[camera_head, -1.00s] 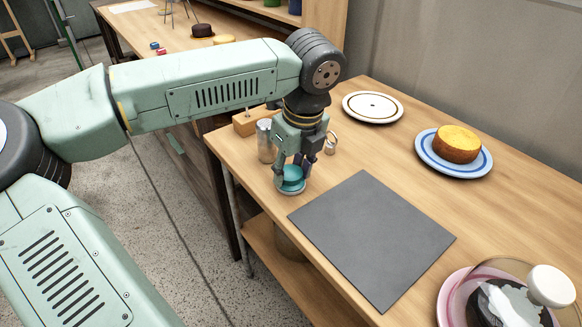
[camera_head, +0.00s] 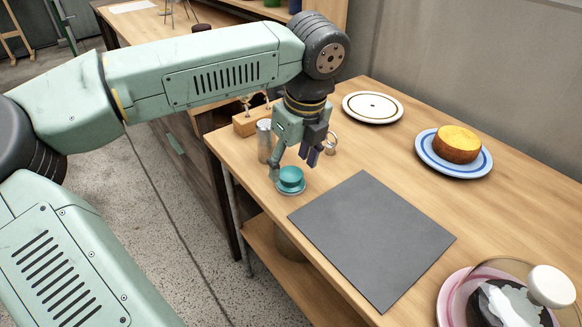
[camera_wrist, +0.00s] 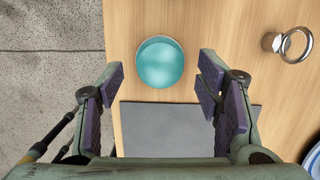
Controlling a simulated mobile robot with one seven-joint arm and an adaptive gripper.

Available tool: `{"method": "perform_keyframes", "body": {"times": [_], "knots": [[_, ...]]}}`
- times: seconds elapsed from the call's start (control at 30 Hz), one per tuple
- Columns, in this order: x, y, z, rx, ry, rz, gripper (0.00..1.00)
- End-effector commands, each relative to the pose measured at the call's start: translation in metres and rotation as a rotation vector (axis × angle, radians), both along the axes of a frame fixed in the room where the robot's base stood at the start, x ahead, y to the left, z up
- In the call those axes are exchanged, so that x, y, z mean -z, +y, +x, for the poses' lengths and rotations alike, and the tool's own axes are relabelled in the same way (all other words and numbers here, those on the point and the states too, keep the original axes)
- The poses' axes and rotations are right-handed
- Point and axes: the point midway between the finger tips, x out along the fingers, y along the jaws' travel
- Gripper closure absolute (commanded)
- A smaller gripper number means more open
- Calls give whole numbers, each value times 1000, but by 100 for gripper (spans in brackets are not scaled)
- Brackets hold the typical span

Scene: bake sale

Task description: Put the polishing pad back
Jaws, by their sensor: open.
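The polishing pad, seemingly the teal round piece (camera_head: 291,177), sits near the table's left edge, just left of the dark grey mat. A pale rim shows around its base; I cannot tell whether that is part of it or a dish beneath. In the wrist view the teal piece (camera_wrist: 159,62) appears as a round top on bare wood, beyond the fingertips. My gripper (camera_head: 293,164) is open and empty, just above it, with the fingers spread wide. The wrist view shows the two finger sides (camera_wrist: 160,85) well apart with nothing between them.
A dark grey mat (camera_head: 372,240) lies beside the pad. A metal shaker (camera_head: 265,141), a wooden block (camera_head: 250,122) and a metal ring (camera_head: 331,143) stand close behind the gripper. A white plate (camera_head: 373,107), a cake (camera_head: 456,144) on a blue-rimmed plate and a glass dome (camera_head: 508,262) are farther right.

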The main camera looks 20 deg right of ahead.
Motion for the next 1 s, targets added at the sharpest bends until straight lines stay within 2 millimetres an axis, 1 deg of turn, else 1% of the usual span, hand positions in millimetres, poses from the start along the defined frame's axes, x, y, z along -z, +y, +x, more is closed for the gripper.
{"method": "perform_keyframes", "body": {"times": [0.03,0.2,0.3,0.4,0.5,0.6,0.83,0.87,0.93,0.97,1.0], "knots": [[-12,-1,-2,0,-4,1,41],[-50,-4,-8,-3,-4,1,41],[-68,-5,-12,-1,-3,1,41],[-82,-7,-15,0,-1,0,41],[-90,-8,-17,0,0,0,41],[-95,-8,-18,1,0,0,41],[-95,-9,-18,7,2,-6,41],[-95,-11,-20,18,5,-16,41],[-95,-23,-26,76,17,-71,41],[-95,-31,-30,116,25,-111,41],[-98,-44,-39,184,36,-179,41]]}}
